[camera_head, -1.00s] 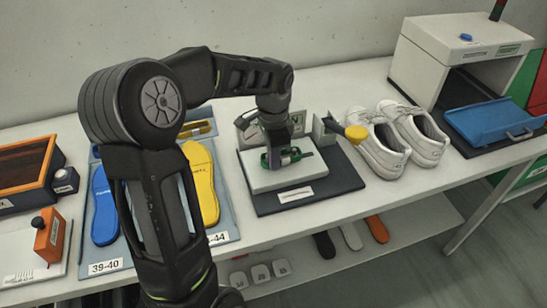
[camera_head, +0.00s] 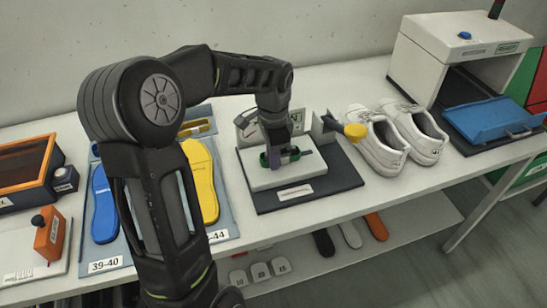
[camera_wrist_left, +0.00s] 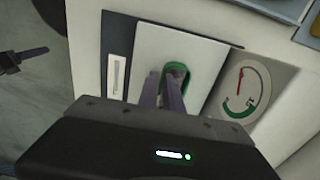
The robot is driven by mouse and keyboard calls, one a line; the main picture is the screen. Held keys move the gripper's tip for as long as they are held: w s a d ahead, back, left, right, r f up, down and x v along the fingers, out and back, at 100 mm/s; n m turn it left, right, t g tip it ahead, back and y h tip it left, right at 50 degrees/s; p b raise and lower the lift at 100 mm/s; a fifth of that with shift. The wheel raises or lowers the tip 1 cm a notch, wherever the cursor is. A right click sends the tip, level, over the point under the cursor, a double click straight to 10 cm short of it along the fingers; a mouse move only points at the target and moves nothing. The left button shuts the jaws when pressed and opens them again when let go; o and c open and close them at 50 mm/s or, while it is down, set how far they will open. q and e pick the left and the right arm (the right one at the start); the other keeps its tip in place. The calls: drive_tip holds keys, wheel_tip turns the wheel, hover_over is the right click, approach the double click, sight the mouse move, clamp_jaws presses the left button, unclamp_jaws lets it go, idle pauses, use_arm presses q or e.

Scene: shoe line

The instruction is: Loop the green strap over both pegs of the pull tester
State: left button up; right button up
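The pull tester has a white plate (camera_head: 262,178) on a dark base (camera_head: 340,178). A dial gauge with a red needle stands behind it, clearest in the left wrist view (camera_wrist_left: 243,92). The green strap (camera_head: 293,154) is a small loop at the plate's middle and also shows in the left wrist view (camera_wrist_left: 185,72). My left gripper (camera_head: 276,160) points down at the strap. Its fingertips (camera_wrist_left: 162,80) overlap the loop with a narrow gap between them; whether they pinch it is unclear. The pegs cannot be made out. A dark shape, likely my right gripper (camera_wrist_left: 28,57), is off the table's front.
A yellow-ended lever (camera_head: 355,132) sticks out at the tester's right. White shoes (camera_head: 425,135) stand beyond it, then a white machine with a blue tray (camera_head: 490,122). Blue and yellow insoles (camera_head: 202,178) lie to the left. The front table strip is clear.

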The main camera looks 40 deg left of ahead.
use_arm(q)
drive_tip(key=shift+w+a+r, duration=0.3)
drive_tip(key=shift+a+r, duration=0.05)
drive_tip(key=shift+r, duration=0.35)
drive_tip(key=r, duration=0.5)
drive_tip(key=shift+s+d+r+b, duration=0.15)
drive_tip(key=shift+s+b, duration=0.05)
drive_tip(key=shift+b, duration=0.1)
drive_tip(key=shift+d+r, duration=0.15)
drive_tip(key=shift+r, duration=0.45)
drive_tip(key=shift+s, duration=0.1)
